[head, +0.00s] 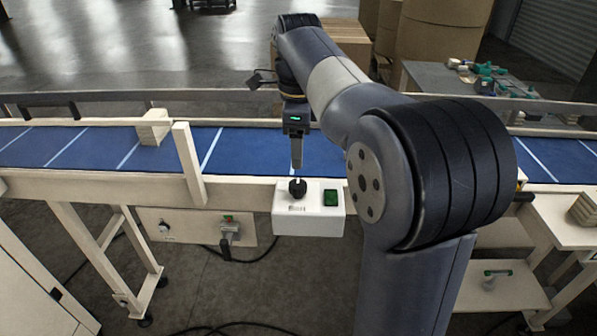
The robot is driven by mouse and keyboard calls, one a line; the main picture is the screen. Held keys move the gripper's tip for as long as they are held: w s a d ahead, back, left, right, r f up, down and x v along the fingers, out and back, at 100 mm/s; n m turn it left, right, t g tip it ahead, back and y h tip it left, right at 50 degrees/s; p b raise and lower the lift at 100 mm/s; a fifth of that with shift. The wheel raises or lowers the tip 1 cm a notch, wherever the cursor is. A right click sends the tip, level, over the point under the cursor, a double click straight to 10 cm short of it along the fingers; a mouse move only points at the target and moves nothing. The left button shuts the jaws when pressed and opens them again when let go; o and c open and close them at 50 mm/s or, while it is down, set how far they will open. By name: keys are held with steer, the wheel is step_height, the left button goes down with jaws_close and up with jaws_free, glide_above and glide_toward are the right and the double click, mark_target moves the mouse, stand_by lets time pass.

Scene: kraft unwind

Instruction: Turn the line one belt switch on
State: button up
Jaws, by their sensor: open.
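A white control box (310,222) is at the near side of the blue belt. It carries a black rotary knob (297,189) on the left of its top and a dark green square (331,197) on the right. Small print below the knob is too small to read, so I cannot tell which line it names. My gripper (297,170) points down directly above the knob. Its jaws are open but seen nearly edge-on; I cannot tell whether they touch the knob or stand around it.
The blue conveyor belt (75,147) runs across behind the box, with a light block (153,127) on it at left. A post (188,164) stands left of the box. A lower panel (190,236) has a small knob and a handle. A cluttered grey table (435,80) is at back right.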

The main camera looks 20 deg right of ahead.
mark_target(298, 184)
step_height(298, 184, down, 9)
stand_by(0.3)
steer(key=shift+c, duration=0.3)
steer(key=c, duration=0.9)
